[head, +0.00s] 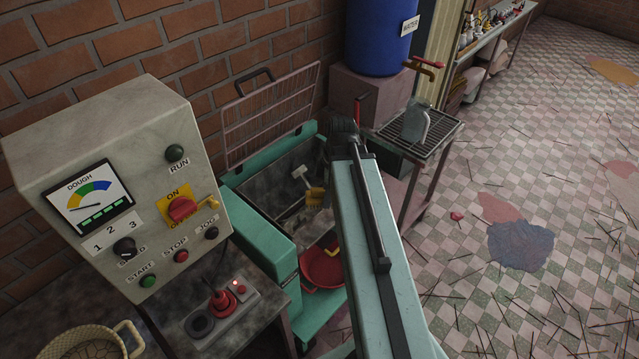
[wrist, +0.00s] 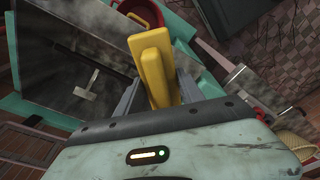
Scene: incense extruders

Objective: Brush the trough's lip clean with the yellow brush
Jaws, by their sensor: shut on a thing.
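In the head view the gripper is mostly hidden behind my arm. The trough (head: 262,232) has a teal rim and a dark grey, dusty inside. It also shows at the left of the wrist view (wrist: 45,112). The brush's bristles and any contact with the lip cannot be made out.
A pale T-shaped thing (head: 302,174) is in the trough. A wire guard (head: 265,110) stands raised behind it. A red basin (head: 320,268) sits in front and below. The control box (head: 110,190) is at left, a grated stand (head: 425,140) at right.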

